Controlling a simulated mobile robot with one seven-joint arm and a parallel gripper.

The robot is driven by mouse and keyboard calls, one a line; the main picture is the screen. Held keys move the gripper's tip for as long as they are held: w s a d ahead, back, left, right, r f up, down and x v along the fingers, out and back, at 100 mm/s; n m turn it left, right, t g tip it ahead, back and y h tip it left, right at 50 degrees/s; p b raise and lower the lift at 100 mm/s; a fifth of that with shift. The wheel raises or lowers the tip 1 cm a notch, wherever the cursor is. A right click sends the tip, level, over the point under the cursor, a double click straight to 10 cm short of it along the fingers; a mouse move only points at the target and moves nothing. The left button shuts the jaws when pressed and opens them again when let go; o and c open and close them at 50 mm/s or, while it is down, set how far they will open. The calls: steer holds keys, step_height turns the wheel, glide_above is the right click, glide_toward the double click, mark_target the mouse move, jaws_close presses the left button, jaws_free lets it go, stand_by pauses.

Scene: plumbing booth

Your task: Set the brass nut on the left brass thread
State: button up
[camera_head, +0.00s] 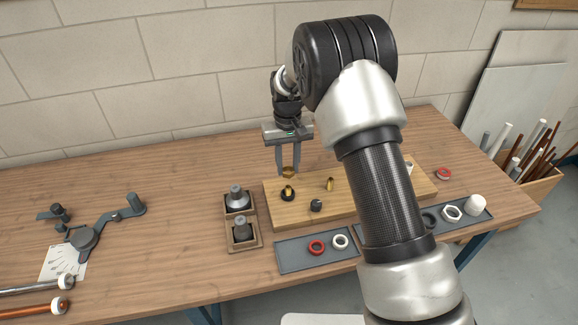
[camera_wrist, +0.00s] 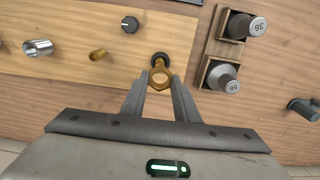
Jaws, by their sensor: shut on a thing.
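My gripper (camera_head: 288,171) is shut on the brass nut (camera_head: 289,173) and holds it above the wooden board (camera_head: 270,206). The nut also shows between the fingertips in the wrist view (camera_wrist: 160,80). The left brass thread (camera_head: 288,188) stands upright from a dark round base on the board, just below the nut. In the wrist view the nut covers most of this thread, and its dark base (camera_wrist: 161,57) shows just beyond. A visible gap separates nut and thread in the head view. A second brass thread (camera_head: 330,184) stands to the right.
A dark fitting (camera_head: 316,205) stands near the board's front. Sockets in wooden holders (camera_head: 241,247) stand left of the board. A grey tray (camera_head: 290,261) with red and white rings lies in front. My arm hides the board's right part.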

mark_target(288, 186)
steer(key=shift+f, duration=0.2)
steer(key=shift+f+b, duration=2.05)
steer(key=shift+f, duration=1.25)
steer(key=m, duration=0.5)
steer(key=shift+f+m, duration=0.15)
steer(key=shift+m, duration=0.15)
steer(key=o, duration=2)
steer(key=shift+c, duration=0.2)
steer(key=shift+r+p, duration=1.1)
steer(key=shift+r, duration=1.4)
